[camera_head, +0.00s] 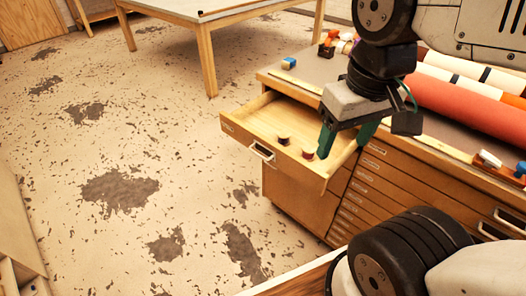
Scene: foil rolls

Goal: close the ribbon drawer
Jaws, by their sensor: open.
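The ribbon drawer (237,131) is a pale wooden top drawer, pulled out from the left end of the cabinet. Its front panel carries a metal handle (262,151). Two small dark red spools, a left one (284,140) and a right one (308,153), sit inside near the front. My gripper (342,150) has two green fingers, spread apart with nothing visible between them. It points down over the right side of the drawer, near the right spool. I cannot tell whether a finger touches the drawer. The arm hides part of the drawer's right rear.
The cabinet (312,190) has several shallow drawers to the right. Its top holds large rolls, including an orange roll (465,108), and a blue item (289,62) at the left corner. A pale table (207,55) stands behind. The stained floor (150,130) left of the drawer is clear.

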